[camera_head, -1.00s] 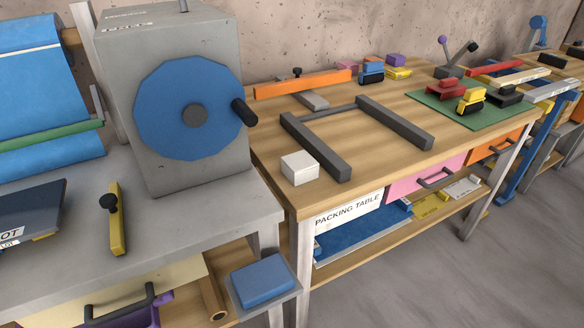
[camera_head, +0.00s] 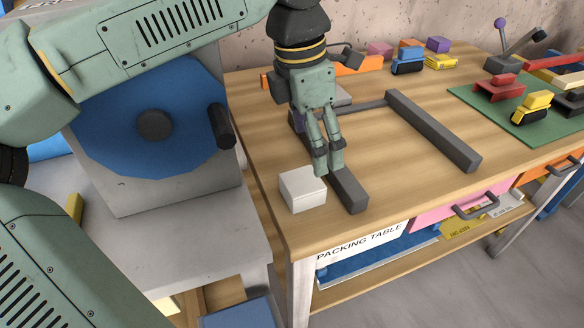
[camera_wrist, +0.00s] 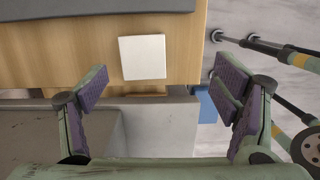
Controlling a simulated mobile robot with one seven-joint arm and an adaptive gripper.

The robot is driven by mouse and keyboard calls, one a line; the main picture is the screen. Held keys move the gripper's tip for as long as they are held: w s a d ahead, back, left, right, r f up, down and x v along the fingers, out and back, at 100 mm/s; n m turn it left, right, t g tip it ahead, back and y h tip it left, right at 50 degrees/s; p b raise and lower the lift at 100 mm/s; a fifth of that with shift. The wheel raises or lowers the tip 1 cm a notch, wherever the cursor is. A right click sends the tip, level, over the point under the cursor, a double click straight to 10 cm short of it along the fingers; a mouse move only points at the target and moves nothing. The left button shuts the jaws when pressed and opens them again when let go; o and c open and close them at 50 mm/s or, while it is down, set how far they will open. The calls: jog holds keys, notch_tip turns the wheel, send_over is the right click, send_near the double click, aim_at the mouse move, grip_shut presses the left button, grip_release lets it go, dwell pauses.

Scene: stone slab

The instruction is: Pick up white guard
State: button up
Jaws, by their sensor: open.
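The white guard appears to be the white block (camera_head: 303,189) on the front left corner of the wooden packing table (camera_head: 262,150). In the wrist view the white block (camera_wrist: 142,57) lies flat on the wood, beyond and between my spread fingers. My gripper (camera_head: 329,172) is above the table, just behind and right of the block in the head view. In the wrist view my gripper (camera_wrist: 163,98) is wide open, with purple pads and nothing between them. The gap between gripper and block is hard to judge.
A dark grey U-shaped frame (camera_head: 435,132) lies beside the block. A grey machine with a blue disc (camera_head: 150,120) stands left. A green mat (camera_head: 525,115) with toy vehicles is at the right. The table's front edge is close to the block.

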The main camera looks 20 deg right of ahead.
jog(key=w+a+y, duration=0.1)
jog(key=w+a+f, duration=0.1)
jog(key=shift+w+a+f+n+y, duration=0.1)
jog(key=shift+a+f+n+y, duration=0.1)
jog(key=shift+a+n+y, duration=0.15)
send_over(289, 185)
jog(key=f, duration=0.4)
jog(key=shift+d+f, duration=0.2)
jog(key=shift+f, duration=0.15)
jog(key=shift+a+f+p, duration=0.15)
jog(key=shift+f+p, duration=0.85)
jog(key=shift+f, duration=1.8)
jog(key=c, duration=1.1)
jog(key=shift+c, duration=0.2)
